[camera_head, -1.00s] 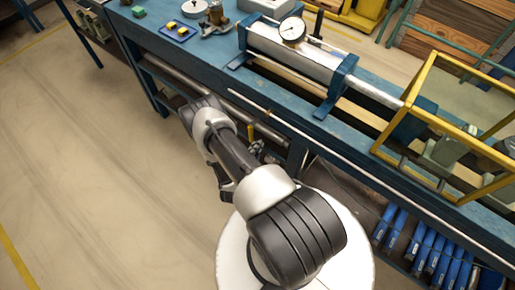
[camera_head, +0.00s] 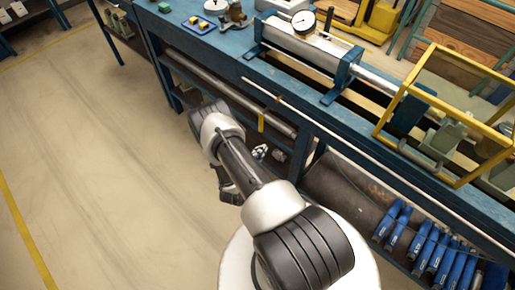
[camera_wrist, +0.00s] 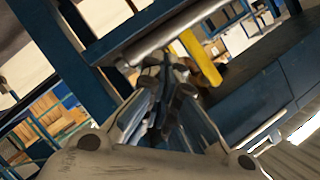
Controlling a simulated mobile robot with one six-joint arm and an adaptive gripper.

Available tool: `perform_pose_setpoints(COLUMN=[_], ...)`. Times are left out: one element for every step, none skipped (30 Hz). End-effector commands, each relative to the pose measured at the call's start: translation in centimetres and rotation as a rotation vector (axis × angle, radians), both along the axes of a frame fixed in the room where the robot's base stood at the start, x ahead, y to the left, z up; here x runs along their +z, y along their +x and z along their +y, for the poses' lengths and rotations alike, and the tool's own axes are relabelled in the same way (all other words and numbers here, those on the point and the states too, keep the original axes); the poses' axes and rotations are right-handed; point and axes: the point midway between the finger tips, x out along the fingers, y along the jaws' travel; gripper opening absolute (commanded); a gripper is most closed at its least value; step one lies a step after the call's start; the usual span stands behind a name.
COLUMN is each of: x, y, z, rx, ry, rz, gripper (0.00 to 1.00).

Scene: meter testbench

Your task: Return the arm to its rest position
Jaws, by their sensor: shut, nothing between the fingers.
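My arm (camera_head: 240,165) is folded in the head view, its upper link reaching from the round white base up and left to the elbow (camera_head: 212,120). A dark part of my arm hangs under this link. My gripper (camera_wrist: 172,82) shows in the lower middle of the wrist view, its fingers closed together with nothing between them. It points toward a blue metal frame with a grey pipe (camera_wrist: 160,40). The arm appears apart from the bench.
The blue bench (camera_head: 300,125) runs diagonally along the right, carrying a silver cylinder with a dial gauge (camera_head: 302,22) and a yellow-framed guard (camera_head: 430,170). Blue-handled tools (camera_head: 430,250) lie on the lower shelf. A yellow strip (camera_wrist: 203,60) hangs by the pipe. Open floor (camera_head: 100,170) lies left.

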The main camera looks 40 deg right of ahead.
Motion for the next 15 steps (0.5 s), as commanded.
perform_pose_setpoints(x=[0.0, 0.0, 0.0, 0.0, 0.0, 0.0, 0.0, 0.0, 0.1, 0.3, 0.6, 1.1, 1.6, 2.2, 3.2], y=[0.0, 0.0, 0.0, 0.0, 0.0, 0.0, 0.0, 0.0, 0.2, 0.5, 0.9, 1.8, 2.7, 3.7, 5.2], z=[0.0, 0.0, 0.0, 0.0, 0.0, 0.0, 0.0, 0.0, 0.0, 0.0, 0.1, 0.2, 0.3, 0.5, 0.8], rx=[0.000, 0.000, 0.000, 0.000, 0.000, 0.000, 0.000, 0.000, 0.002, 0.005, 0.010, 0.018, 0.029, 0.042, 0.062], ry=[0.000, 0.000, 0.000, 0.000, 0.000, 0.000, 0.000, 0.000, 0.002, 0.006, 0.012, 0.025, 0.038, 0.055, 0.079], rz=[0.000, 0.000, 0.000, 0.000, 0.000, 0.000, 0.000, 0.000, -0.001, 0.000, 0.000, 0.001, 0.003, 0.006, 0.012], gripper=[0.00, 0.00, 0.00, 0.00, 0.00, 0.00, 0.00, 0.00, 0.00, 0.00, 0.00, 0.00, 0.00, 0.00, 0.00])
